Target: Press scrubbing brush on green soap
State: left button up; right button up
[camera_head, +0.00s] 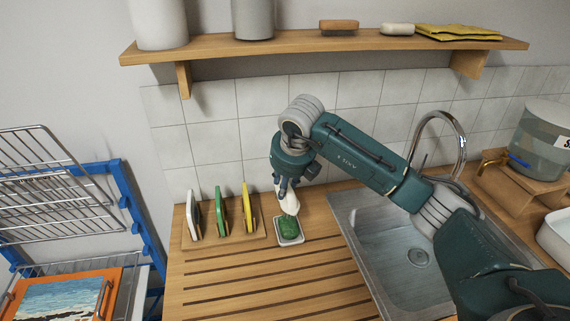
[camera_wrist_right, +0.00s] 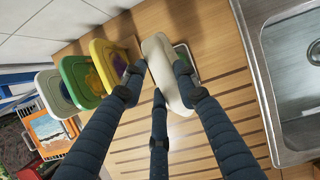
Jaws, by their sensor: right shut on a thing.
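A green soap (camera_head: 289,228) lies in a small white dish (camera_head: 299,240) on the wooden counter, left of the sink. My right gripper (camera_head: 283,187) is above the dish, shut on the cream scrubbing brush (camera_head: 289,204). The brush is tilted, its lower end right over the soap; whether they touch I cannot tell. In the right wrist view the brush (camera_wrist_right: 163,72) is between the fingers and covers most of the dish (camera_wrist_right: 187,52) behind it. My left gripper is out of view.
A wooden rack (camera_head: 233,239) with white, green and yellow boards stands just left of the dish. The steel sink (camera_head: 372,235) and tap (camera_head: 437,117) are to the right. Grooved counter in front is clear. A shelf (camera_head: 330,43) hangs above.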

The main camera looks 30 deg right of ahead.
aim_at(289, 188)
jog(key=shift+f, duration=0.25)
jog(key=shift+s+d+f, duration=0.1)
jog(key=shift+f, duration=0.1)
jog(key=shift+s+d+f+b, duration=0.15)
jog(key=shift+f+b, duration=0.15)
jog(key=shift+f, duration=0.2)
jog(key=shift+w+d+f+b, duration=0.15)
jog(key=shift+f+b, duration=0.15)
jog(key=shift+f, duration=0.2)
notch_tip(289, 188, down, 3)
jog(key=shift+a+r+b, duration=0.15)
jog(key=shift+r+b, duration=0.05)
jog(key=shift+b, duration=0.5)
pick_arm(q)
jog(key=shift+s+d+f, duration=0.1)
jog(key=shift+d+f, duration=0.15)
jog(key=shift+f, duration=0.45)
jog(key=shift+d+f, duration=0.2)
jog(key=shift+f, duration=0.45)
pick_arm(e)
jog(key=shift+f, duration=0.55)
pick_arm(q)
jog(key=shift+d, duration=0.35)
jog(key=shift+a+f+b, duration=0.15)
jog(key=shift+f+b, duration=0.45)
jog(key=shift+b, duration=0.25)
pick_arm(e)
jog(key=shift+s+f, duration=0.15)
jog(key=shift+f, duration=0.45)
